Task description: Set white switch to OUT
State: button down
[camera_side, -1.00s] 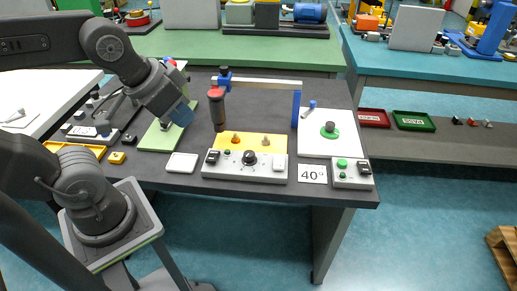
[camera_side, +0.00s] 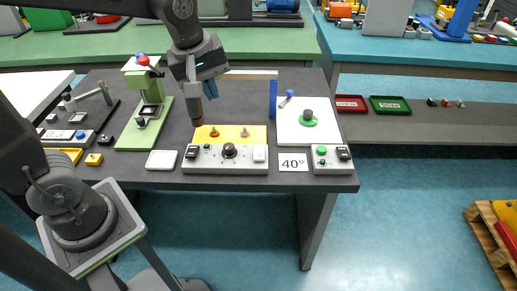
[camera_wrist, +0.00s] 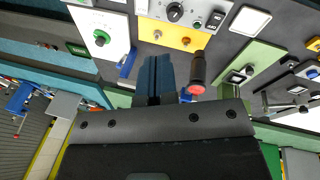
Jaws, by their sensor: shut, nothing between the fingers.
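The white switch (camera_side: 260,153) is a small pale rocker at the right end of the light control box (camera_side: 225,167). Its position and any IN or OUT lettering are too small to read. In the wrist view the white switch (camera_wrist: 141,6) is at the top edge, partly cut off. My gripper (camera_side: 211,90) is above the table, behind and left of the switch, touching nothing that I can see. Its blue fingers (camera_wrist: 155,72) are closed together and empty in the wrist view. In the side view my wrist hides the top of the brown post (camera_side: 197,108).
A yellow plate (camera_side: 232,133) with two pegs lies behind the box. A bar (camera_side: 250,76) on a blue post (camera_side: 273,98) spans behind it. A black knob (camera_side: 229,150) and black switch (camera_side: 192,151) share the box. A "40°" card (camera_side: 293,162) lies right.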

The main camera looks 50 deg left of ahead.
jog(key=w+f+n+g, duration=0.1)
jog(key=w+f+n, duration=0.3)
jog(key=w+n, duration=0.2)
jog(key=n+g, duration=0.2)
jog(key=n, duration=0.6)
send_over(259, 156)
notch_tip(259, 156, down, 7)
jog(key=shift+a+r, duration=0.1)
jog(key=shift+r, duration=0.05)
notch_tip(259, 156, down, 14)
jog(key=shift+f, duration=0.25)
